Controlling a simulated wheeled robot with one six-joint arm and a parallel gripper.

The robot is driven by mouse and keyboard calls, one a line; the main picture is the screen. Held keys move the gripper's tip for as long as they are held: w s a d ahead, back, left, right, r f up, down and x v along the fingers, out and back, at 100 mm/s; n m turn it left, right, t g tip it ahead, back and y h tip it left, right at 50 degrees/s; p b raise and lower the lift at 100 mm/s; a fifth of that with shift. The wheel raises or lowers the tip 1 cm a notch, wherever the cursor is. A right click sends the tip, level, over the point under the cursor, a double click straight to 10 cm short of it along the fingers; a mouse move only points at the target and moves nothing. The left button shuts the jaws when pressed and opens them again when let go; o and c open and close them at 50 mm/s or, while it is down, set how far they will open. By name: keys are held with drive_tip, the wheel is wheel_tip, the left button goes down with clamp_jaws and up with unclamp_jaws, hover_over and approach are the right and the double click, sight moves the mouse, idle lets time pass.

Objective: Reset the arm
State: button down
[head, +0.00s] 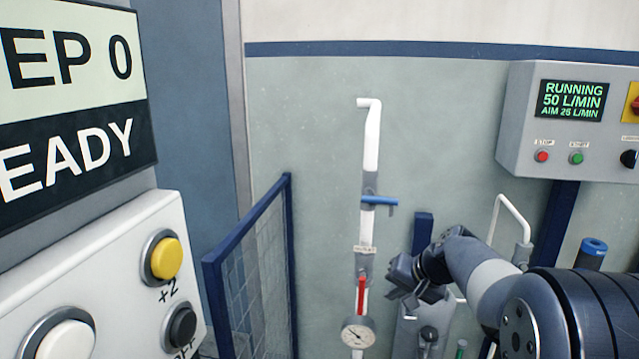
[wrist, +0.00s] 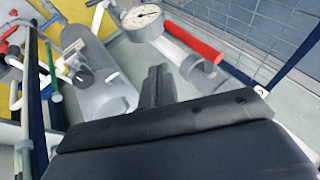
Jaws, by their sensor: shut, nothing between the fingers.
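My gripper (head: 407,284) is in the head view, right of the white vertical pipe (head: 371,150), at the end of my arm, which reaches in from the lower right. In the wrist view my gripper (wrist: 158,73) shows its two dark fingers together with nothing between them. Ahead of it in that view are a grey cylinder (wrist: 100,85), a round gauge (wrist: 143,17) and a red handle (wrist: 193,41). In the head view the gripper appears apart from the pipe, though the depth gap is hard to judge.
The pipe carries a blue lever (head: 380,201), a red handle (head: 361,290) and a gauge (head: 358,333). A control box (head: 520,120) reads "RUNNING 50 L/MIN, AIM 25 L/MIN". A mesh fence (head: 250,265) stands left. A button panel (head: 110,280) is close at lower left.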

drive_tip(key=shift+a+r+n+g+h+p, duration=0.2)
drive_tip(key=shift+r+h+p, duration=0.65)
drive_tip(key=shift+p, duration=0.65)
drive_tip(key=shift+a+r+n+g+h+p, duration=0.1)
drive_tip(key=shift+r+n+g+h+p, duration=0.35)
drive_tip(key=shift+h+p, duration=0.85)
drive_tip(key=shift+r, duration=0.1)
